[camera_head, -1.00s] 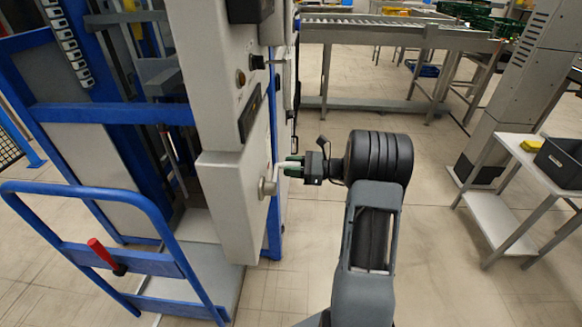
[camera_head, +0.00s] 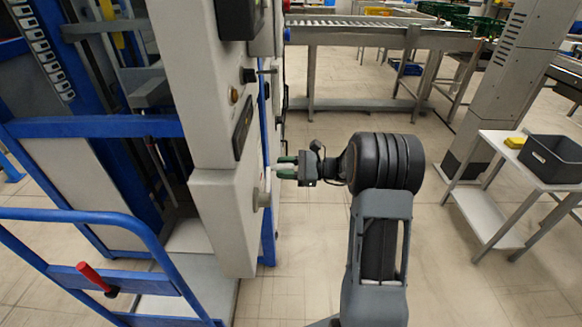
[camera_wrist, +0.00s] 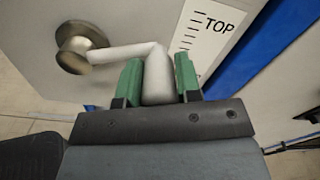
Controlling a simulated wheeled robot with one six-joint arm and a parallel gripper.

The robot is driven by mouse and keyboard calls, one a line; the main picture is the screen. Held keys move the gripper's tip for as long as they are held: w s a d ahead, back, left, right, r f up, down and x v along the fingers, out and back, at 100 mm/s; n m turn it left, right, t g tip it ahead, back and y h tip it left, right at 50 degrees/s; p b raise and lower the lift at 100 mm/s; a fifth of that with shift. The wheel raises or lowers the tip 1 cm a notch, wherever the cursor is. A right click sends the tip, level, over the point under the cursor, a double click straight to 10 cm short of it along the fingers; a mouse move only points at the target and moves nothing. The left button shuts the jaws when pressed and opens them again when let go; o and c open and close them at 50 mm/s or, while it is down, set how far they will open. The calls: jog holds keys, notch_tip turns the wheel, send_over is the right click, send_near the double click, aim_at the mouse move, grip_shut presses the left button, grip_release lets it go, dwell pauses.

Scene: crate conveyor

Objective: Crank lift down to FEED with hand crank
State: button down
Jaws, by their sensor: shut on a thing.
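The hand crank (camera_wrist: 118,53) is a pale arm with a round metal hub, mounted on the side of a light grey cabinet (camera_head: 226,220). In the wrist view its white handle sits between the two green fingers of my gripper (camera_wrist: 157,78), which is shut on it. In the head view my gripper (camera_head: 286,167) is at the cabinet side, a little above and right of the crank hub (camera_head: 262,197). A white scale plate (camera_wrist: 207,30) with tick marks reads "TOP" beside the crank. No FEED mark shows in the wrist view.
A blue frame with a red-handled lever (camera_head: 95,278) stands at the left. A roller conveyor (camera_head: 370,33) runs at the back. A white table (camera_head: 497,170) with a dark bin (camera_head: 555,158) is at the right. Floor between is clear.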

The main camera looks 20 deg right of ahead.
jog(key=shift+r, duration=0.35)
jog(key=c, duration=1.2)
grip_release()
jog(key=shift+c, duration=0.2)
jog(key=o, duration=0.4)
jog(key=shift+f, duration=0.2)
jog(key=shift+o, duration=0.2)
jog(key=shift+d, duration=0.1)
jog(key=p+v, duration=0.1)
jog(key=v, duration=1.2)
jog(key=shift+s+d, duration=0.25)
jog(key=shift+d, duration=0.1)
